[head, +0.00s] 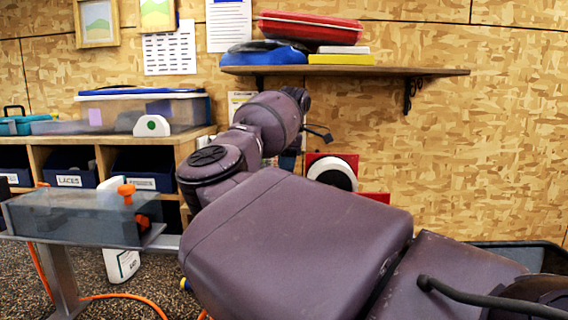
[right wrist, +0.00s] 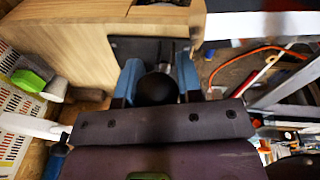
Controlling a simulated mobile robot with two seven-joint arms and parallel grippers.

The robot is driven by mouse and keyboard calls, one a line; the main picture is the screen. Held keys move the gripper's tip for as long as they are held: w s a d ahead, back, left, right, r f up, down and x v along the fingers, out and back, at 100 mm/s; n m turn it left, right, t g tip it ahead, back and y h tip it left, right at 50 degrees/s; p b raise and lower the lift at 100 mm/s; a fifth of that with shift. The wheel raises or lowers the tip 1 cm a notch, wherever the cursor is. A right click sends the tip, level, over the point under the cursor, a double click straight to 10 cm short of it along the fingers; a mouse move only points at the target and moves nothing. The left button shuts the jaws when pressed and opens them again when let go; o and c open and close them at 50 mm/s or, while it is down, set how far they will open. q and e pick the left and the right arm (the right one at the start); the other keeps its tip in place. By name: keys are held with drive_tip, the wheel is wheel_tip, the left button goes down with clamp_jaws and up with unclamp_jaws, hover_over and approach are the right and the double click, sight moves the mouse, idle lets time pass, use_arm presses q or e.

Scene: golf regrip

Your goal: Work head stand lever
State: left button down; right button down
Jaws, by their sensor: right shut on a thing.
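My right arm fills the middle of the head view, and its gripper is mostly hidden behind the arm's own links. In the right wrist view my right gripper (right wrist: 158,82) has two blue fingers closed around a round black knob (right wrist: 157,88), which looks like the end of the lever. A dark plate and a thin metal rod (right wrist: 171,48) show just beyond the knob. The rest of the stand is hidden or too unclear to tell. My left gripper is not in view.
A wooden shelf (head: 440,71) with a red case (head: 310,28) is on the wall above the arm. A cubby unit (head: 113,142) with bins stands at left. A grey tray table (head: 70,215) with orange knobs is in front of it. An orange hose (head: 130,296) lies on the floor.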

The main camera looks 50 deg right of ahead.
drive_tip(key=shift+s+d+f, duration=0.1)
drive_tip(key=shift+s+f, duration=0.05)
drive_tip(key=c, duration=0.8)
unclamp_jaws()
drive_tip(key=shift+r, duration=0.65)
drive_tip(key=r, duration=0.3)
drive_tip(key=s+r, duration=0.1)
drive_tip(key=r, duration=0.5)
drive_tip(key=shift+s+r+p, duration=0.3)
